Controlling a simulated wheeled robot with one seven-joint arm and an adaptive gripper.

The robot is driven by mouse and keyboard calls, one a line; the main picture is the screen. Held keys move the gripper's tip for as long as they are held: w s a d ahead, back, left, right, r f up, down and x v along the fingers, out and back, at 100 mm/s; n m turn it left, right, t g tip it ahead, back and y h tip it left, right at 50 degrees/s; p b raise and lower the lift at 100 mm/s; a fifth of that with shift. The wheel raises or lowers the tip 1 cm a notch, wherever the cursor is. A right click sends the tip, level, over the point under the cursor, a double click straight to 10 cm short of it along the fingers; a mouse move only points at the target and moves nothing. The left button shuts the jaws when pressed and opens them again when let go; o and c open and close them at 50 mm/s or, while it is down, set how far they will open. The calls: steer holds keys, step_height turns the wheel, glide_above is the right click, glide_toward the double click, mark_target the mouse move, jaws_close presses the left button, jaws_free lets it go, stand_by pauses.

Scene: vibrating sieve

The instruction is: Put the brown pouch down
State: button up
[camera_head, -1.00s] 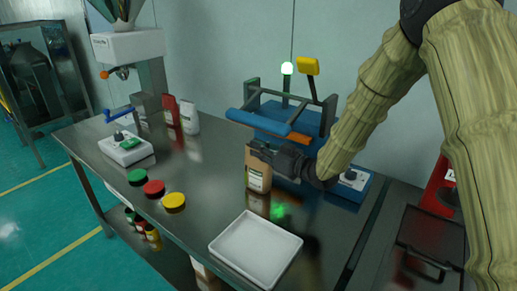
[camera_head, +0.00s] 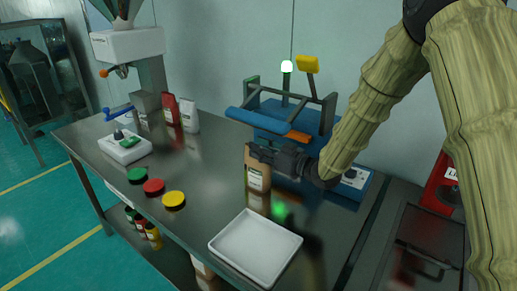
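The brown pouch (camera_head: 257,180) with a pale label is upright at the front of the blue machine. Its bottom edge is at or very near the steel table top (camera_head: 205,200); I cannot tell if it touches. My gripper (camera_head: 262,154) is around the upper part of the pouch, reaching in from the right. It looks shut on the pouch, with the far finger hidden.
A white tray (camera_head: 256,247) lies in front of the pouch. The blue machine (camera_head: 290,118) stands right behind it. Red (camera_head: 170,109) and white (camera_head: 189,116) pouches stand farther back. The table's middle is clear.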

steer(key=b+v, duration=0.1)
steer(key=v, duration=1)
steer(key=shift+s+d, duration=0.1)
steer(key=shift+d, duration=0.05)
